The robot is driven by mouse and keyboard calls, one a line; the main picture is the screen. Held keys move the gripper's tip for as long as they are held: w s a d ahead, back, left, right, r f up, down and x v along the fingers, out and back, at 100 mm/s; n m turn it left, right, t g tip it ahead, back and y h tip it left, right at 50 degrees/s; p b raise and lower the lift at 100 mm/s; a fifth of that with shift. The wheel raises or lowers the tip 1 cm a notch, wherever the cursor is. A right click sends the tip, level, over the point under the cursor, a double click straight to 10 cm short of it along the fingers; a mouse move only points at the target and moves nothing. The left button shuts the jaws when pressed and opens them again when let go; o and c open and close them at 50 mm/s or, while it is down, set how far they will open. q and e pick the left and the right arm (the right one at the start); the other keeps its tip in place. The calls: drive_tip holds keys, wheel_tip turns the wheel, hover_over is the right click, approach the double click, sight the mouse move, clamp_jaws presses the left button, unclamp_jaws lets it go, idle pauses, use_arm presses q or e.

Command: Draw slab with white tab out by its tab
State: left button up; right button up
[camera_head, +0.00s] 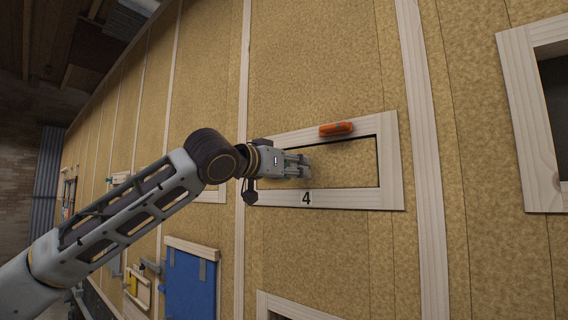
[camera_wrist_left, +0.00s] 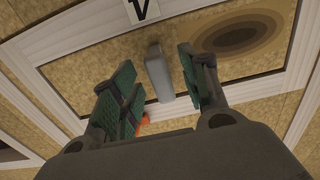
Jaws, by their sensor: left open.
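A tan, cork-textured slab (camera_head: 345,168) sits inside a pale wooden frame (camera_head: 392,160) marked with a black 4. The slab also shows in the left wrist view (camera_wrist_left: 100,48), with dark brown rings on it. A pale grey-white tab (camera_wrist_left: 157,74) stands out from the slab. My left gripper (camera_head: 305,165) reaches over the slab's left part and hides some of it. In the left wrist view my left gripper (camera_wrist_left: 158,85) is open, its green-padded fingers on either side of the tab. Whether either pad touches it I cannot tell. My right gripper is not in view.
An orange block-like piece (camera_head: 336,129) sits on the frame's upper edge. A blue panel (camera_head: 190,287) is on the wall below. Another wooden frame with a dark opening (camera_head: 555,95) is at the right.

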use_arm(q)
drive_tip(key=shift+w+d, duration=0.35)
drive_tip(key=shift+w, duration=0.1)
clamp_jaws()
